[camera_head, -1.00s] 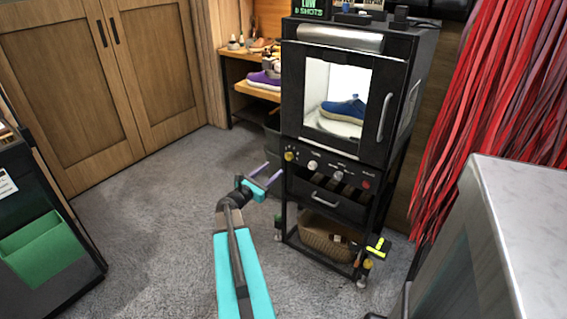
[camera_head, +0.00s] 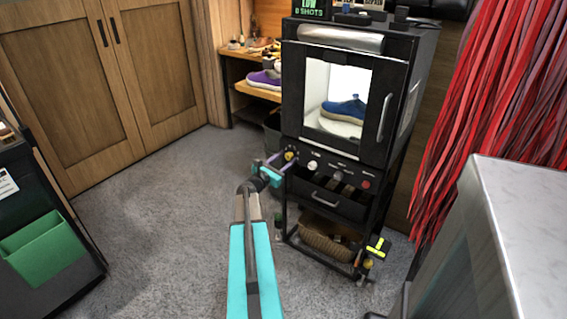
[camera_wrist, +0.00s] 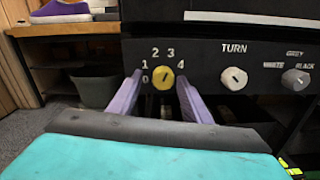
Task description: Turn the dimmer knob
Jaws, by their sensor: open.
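A yellow dimmer knob (camera_wrist: 163,77) sits on the black control panel, ringed by the numbers 0 to 4. It also shows in the head view (camera_head: 290,155), at the left end of the panel. My gripper (camera_wrist: 160,88) is open, with one purple finger on each side of the yellow knob in the wrist view. The fingertips look close to the panel; I cannot tell whether they touch the knob. In the head view my gripper (camera_head: 280,163) is at the panel's left end.
A white knob (camera_wrist: 233,80) marked TURN and a grey knob (camera_wrist: 295,79) marked WHITE, GREY, BLACK are to the right. Above the panel is a lit cabinet (camera_head: 387,60) with a blue sneaker (camera_head: 345,110) inside. A dark bin (camera_wrist: 97,88) stands left of it.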

